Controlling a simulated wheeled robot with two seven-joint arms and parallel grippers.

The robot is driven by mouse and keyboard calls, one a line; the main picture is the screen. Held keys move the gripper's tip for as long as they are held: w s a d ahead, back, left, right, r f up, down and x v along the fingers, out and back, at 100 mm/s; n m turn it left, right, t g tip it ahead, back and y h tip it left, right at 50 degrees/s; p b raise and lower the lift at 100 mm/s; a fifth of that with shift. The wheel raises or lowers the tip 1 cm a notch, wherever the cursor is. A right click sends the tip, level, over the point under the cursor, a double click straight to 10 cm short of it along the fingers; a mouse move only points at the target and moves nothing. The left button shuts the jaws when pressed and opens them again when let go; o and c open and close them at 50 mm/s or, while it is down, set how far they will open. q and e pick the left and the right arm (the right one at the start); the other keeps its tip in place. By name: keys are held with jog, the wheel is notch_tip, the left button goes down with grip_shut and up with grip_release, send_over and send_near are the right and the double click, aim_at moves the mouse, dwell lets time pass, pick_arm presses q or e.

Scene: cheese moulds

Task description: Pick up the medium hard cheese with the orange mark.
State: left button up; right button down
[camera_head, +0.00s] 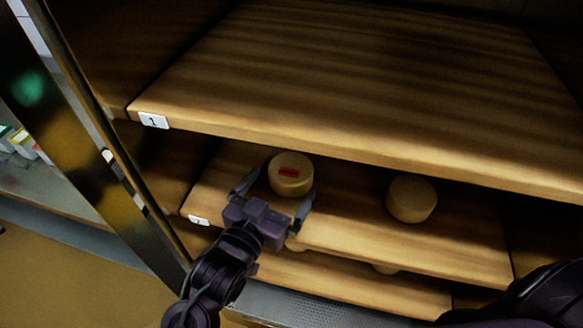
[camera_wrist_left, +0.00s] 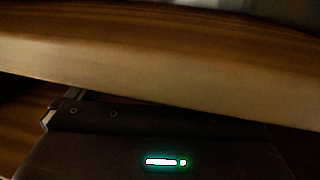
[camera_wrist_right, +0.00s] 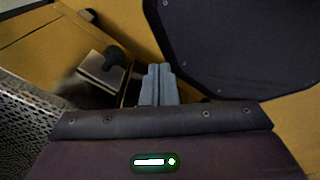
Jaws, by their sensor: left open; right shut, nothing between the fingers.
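A round pale yellow cheese (camera_head: 291,186) with a small red or orange-red mark on its top sits on the middle shelf board (camera_head: 350,232). My left gripper (camera_head: 276,195) is open in front of this cheese, with one finger at each side of its near part. I cannot tell whether the fingers touch it. The left wrist view shows a board's front edge and no cheese. My right gripper (camera_wrist_right: 158,82) is shut and empty, away from the cheeses. In the head view only dark parts of my right arm show at the lower right.
A plain round cheese (camera_head: 411,199) stands to the right on the same board. The upper board (camera_head: 350,80) is bare and hangs close above. A lower board (camera_head: 340,283) holds cheeses that are mostly hidden. A metal door frame (camera_head: 115,165) stands at the left.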

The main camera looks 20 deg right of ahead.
aim_at(287, 176)
pick_arm(q)
jog(key=p+x, duration=0.1)
jog(key=x, duration=0.3)
jog(key=shift+d, duration=0.1)
jog(key=c, duration=0.8)
jog(key=shift+r, duration=0.1)
jog(key=shift+c, duration=0.2)
